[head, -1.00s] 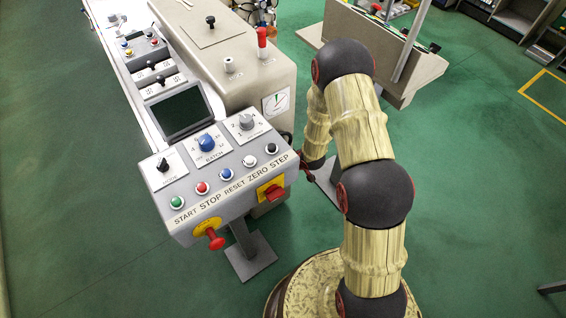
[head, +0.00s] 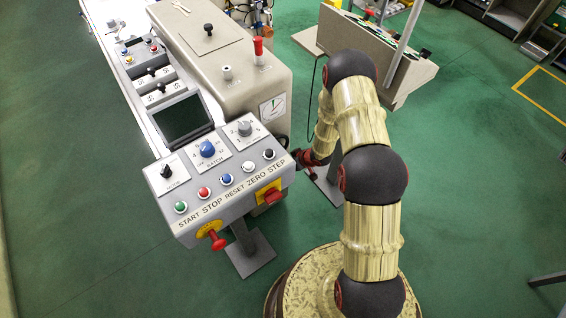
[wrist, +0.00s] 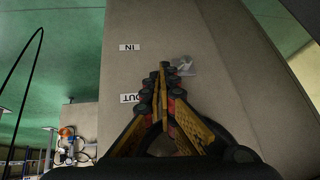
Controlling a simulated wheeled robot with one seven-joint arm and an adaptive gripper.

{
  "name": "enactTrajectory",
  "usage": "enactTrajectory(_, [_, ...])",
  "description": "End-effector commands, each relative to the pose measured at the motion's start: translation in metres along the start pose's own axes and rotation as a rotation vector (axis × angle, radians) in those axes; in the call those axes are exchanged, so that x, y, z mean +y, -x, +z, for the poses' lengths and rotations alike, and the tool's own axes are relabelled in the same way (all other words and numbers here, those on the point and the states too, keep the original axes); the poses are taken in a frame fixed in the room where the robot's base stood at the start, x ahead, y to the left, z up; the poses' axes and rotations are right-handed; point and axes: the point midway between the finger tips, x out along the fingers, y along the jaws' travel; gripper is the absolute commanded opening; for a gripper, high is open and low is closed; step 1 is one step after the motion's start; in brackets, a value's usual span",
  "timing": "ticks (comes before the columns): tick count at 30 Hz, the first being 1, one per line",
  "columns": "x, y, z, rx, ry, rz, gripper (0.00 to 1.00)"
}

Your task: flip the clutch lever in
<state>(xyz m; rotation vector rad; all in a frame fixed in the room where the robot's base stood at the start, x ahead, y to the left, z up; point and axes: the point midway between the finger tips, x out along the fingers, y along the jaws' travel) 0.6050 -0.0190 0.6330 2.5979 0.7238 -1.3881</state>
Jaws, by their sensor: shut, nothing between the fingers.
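In the wrist view a beige machine panel bears an IN label (wrist: 130,47) and an OUT label (wrist: 131,97), both upside down. A small pale grey piece (wrist: 184,66), perhaps the clutch lever, is beside the fingertips to their right, at a height between the labels. The fingers hide part of it, and I cannot tell whether they touch it. My gripper (wrist: 165,70) is shut and empty, its tips over the panel. In the head view my gripper (head: 303,156) is low by the machine's right end, mostly hidden by my arm; the lever is not discernible there.
The grey control console (head: 222,188) with buttons and red knobs stands left of my gripper. The beige machine housing (head: 215,60) carries a red-topped handle (head: 258,47) and a dial (head: 272,107). Another beige unit (head: 375,60) stands behind my arm. Green floor is free at right.

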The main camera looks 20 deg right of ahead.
Motion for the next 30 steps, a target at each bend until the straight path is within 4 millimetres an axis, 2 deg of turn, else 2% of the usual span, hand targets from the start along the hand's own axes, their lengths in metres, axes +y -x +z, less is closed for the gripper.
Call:
enactTrajectory(8, [0.012, -0.005, 0.007, 0.026, -0.088, -0.126, 0.0])
enactTrajectory(30, [0.035, -0.039, 0.034, 0.096, -0.328, -0.481, 0.0])
